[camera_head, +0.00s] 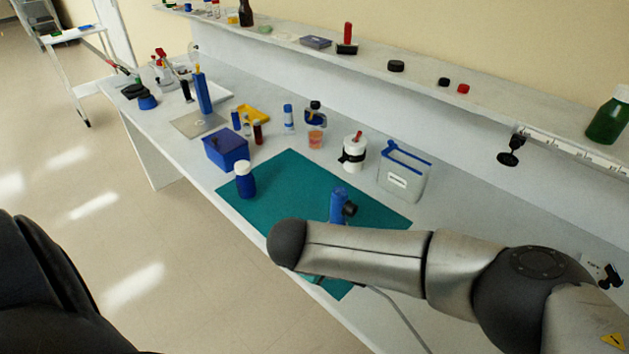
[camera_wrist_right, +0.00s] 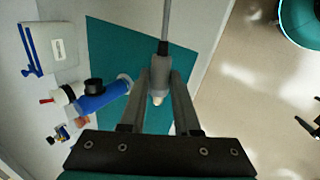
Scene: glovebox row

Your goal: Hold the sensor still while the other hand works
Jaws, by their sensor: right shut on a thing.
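The sensor (camera_wrist_right: 158,76) is a grey cylinder with a pale tip and a cable running from its far end. In the right wrist view it sits between the two fingers of my right gripper (camera_wrist_right: 160,90), which is shut on it. The gripper is above the green mat's edge. In the head view my right forearm hides the gripper and sensor; a grey cable (camera_head: 399,315) shows below the arm. A blue cylinder with a black knob (camera_head: 337,203) stands on the mat close behind my arm; it also shows in the right wrist view (camera_wrist_right: 101,98). My left gripper is out of view.
The green mat (camera_head: 290,190) lies at the bench's front edge. A blue bottle with white cap (camera_head: 245,184), a blue box (camera_head: 226,150), a white jar (camera_head: 354,154) and a grey bin (camera_head: 402,178) stand around it. The mat's middle is bare.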

